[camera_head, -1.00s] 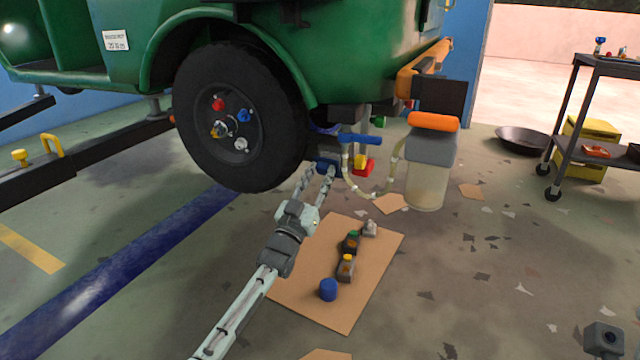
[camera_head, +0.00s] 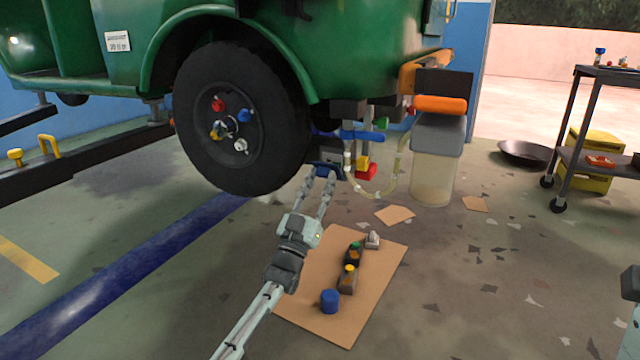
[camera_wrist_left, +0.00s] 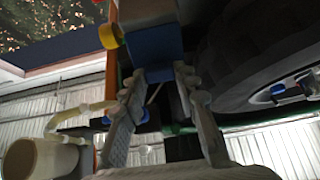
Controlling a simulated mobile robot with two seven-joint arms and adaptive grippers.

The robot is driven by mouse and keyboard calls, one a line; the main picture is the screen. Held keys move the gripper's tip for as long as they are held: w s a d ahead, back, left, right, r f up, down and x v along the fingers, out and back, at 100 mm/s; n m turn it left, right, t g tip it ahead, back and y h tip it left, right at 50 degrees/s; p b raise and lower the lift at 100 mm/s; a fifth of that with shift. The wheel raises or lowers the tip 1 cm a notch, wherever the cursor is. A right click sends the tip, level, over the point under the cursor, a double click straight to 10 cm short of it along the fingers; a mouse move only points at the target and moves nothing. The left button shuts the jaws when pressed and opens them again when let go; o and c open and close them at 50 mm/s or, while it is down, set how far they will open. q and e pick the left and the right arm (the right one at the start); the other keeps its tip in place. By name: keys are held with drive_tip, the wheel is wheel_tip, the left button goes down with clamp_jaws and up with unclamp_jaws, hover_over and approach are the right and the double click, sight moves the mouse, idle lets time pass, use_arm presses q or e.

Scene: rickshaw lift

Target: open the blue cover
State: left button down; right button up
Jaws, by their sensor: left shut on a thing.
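The blue cover (camera_head: 328,171) is a small dark blue piece at the underside of the green vehicle, just right of the wheel, below a grey block (camera_head: 328,155). My left gripper (camera_head: 318,178) reaches up to it from below, with its fingers shut on it. In the left wrist view the blue cover (camera_wrist_left: 157,48) lies between and just beyond the fingertips (camera_wrist_left: 158,74). The fingers partly hide its lower edge. How far the cover stands open is hard to tell. The fingers of my right gripper are not seen.
The black wheel (camera_head: 240,118) is close to the left of my gripper. A cardboard sheet (camera_head: 312,292) with several small bottles and a blue cap (camera_head: 329,301) lies below.

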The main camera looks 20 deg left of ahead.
use_arm(q)
drive_tip(key=c, duration=1.1)
unclamp_jaws()
drive_tip(key=shift+c, duration=0.2)
drive_tip(key=v, duration=1.2)
